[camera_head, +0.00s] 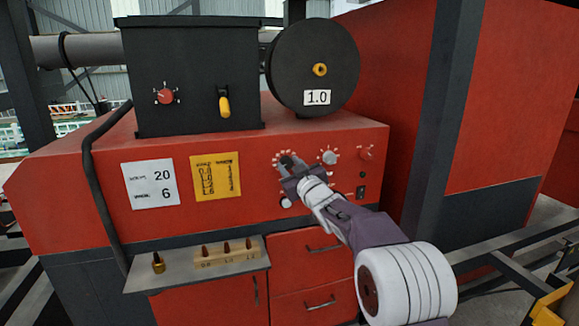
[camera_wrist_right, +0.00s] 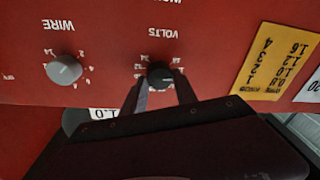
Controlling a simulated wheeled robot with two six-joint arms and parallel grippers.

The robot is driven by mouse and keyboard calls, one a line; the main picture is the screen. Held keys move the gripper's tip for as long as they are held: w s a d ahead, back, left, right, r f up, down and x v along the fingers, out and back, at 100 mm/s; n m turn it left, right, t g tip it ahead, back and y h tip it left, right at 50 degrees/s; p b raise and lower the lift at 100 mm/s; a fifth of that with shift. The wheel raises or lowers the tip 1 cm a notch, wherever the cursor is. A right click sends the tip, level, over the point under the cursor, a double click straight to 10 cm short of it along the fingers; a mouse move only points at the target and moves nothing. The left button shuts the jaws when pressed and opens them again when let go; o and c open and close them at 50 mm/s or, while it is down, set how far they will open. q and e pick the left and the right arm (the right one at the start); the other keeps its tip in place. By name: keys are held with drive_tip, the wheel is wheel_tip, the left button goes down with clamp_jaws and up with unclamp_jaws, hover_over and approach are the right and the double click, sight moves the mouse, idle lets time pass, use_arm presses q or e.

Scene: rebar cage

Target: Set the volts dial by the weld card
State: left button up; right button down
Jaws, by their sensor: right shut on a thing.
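The black volts dial (camera_head: 287,160) is on the red machine's front panel, ringed by pale marks. In the right wrist view the dial (camera_wrist_right: 160,75) sits below the upside-down word VOLTS, and its exact setting is too small to read. My right gripper (camera_head: 290,172) is at the dial; its two fingers (camera_wrist_right: 160,88) are shut on the dial from both sides. A white card (camera_head: 135,190) on the panel shows 20 and 6. A yellow chart (camera_head: 216,194) hangs beside it and also shows in the wrist view (camera_wrist_right: 258,60). My left gripper is not in view.
The grey wire dial (camera_wrist_right: 65,70) is beside the volts dial and shows in the head view (camera_head: 329,157). A small red knob (camera_head: 366,153) is further right. Below, a shelf (camera_head: 140,281) holds a wooden block (camera_head: 228,259) with several tips. A spool marked 1.0 (camera_head: 312,62) stands above.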

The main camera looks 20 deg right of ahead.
drive_tip(key=shift+f+m+h, duration=0.15)
drive_tip(key=shift+m, duration=1)
drive_tip(key=shift+f+m+h, duration=0.15)
drive_tip(key=shift+m, duration=1)
drive_tip(key=c, duration=1)
unclamp_jaws()
drive_tip(key=shift+o, duration=0.2)
drive_tip(key=shift+s+r, duration=0.1)
drive_tip(key=shift+r, duration=0.05)
drive_tip(key=s+b, duration=0.4)
drive_tip(key=s, duration=0.5)
drive_tip(key=shift+d+f, duration=0.4)
